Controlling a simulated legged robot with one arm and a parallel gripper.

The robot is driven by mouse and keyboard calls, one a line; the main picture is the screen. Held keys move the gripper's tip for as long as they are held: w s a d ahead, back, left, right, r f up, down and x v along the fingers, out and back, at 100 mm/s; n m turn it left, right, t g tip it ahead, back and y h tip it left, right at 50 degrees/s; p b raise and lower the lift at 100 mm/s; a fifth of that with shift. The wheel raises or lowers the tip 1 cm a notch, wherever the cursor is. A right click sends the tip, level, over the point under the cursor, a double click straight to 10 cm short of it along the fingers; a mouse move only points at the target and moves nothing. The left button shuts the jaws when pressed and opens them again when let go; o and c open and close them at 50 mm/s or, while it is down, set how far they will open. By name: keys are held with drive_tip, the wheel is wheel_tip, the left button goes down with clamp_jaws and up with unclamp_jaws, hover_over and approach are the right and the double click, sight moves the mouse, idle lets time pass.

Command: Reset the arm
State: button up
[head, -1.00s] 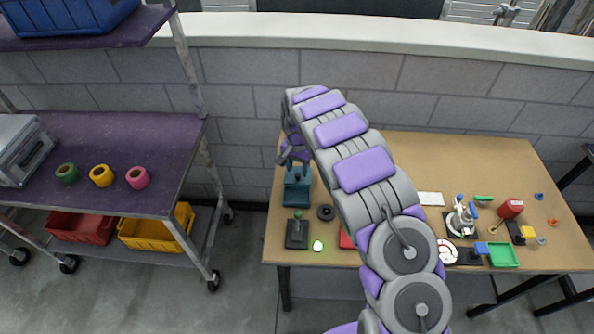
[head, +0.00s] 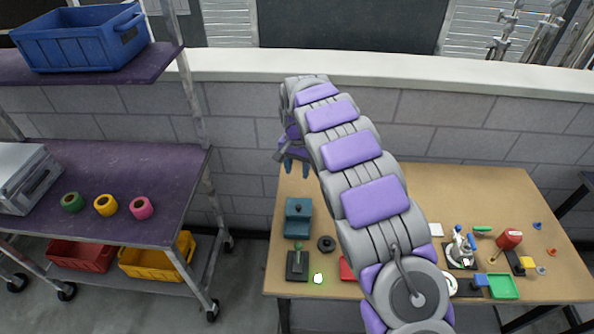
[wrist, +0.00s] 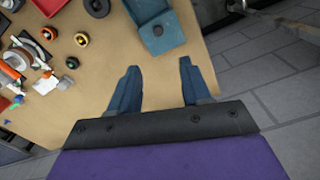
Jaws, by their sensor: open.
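My arm reaches up and over the wooden table (head: 450,200) in the head view. My gripper (head: 294,168) points down above the table's left back part, with its blue fingers apart. In the wrist view my gripper (wrist: 158,85) is open, with nothing between the fingers. A teal box (head: 298,222) stands on the table in front of and below my gripper, apart from it. It also shows beyond the fingers in the wrist view (wrist: 160,35).
Tools and a green tray (head: 503,287) lie at right. A purple-shelved cart (head: 150,165) holding tape rolls stands left. A block wall is behind.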

idle(0.3)
drive_tip(key=s+d+r, duration=0.6)
drive_tip(key=s+d, duration=0.1)
drive_tip(key=s, duration=0.2)
drive_tip(key=s+d+r, duration=0.6)
drive_tip(key=s, duration=0.3)
drive_tip(key=s+d+n+g, duration=0.1)
drive_tip(key=s+n, duration=0.1)
drive_tip(key=s, duration=1.2)
drive_tip(key=s+d+n, duration=0.2)
drive_tip(key=s, duration=1.3)
drive_tip(key=shift+s+f+g, duration=0.25)
drive_tip(key=shift+f+g, duration=0.15)
drive_tip(key=shift+f, duration=0.05)
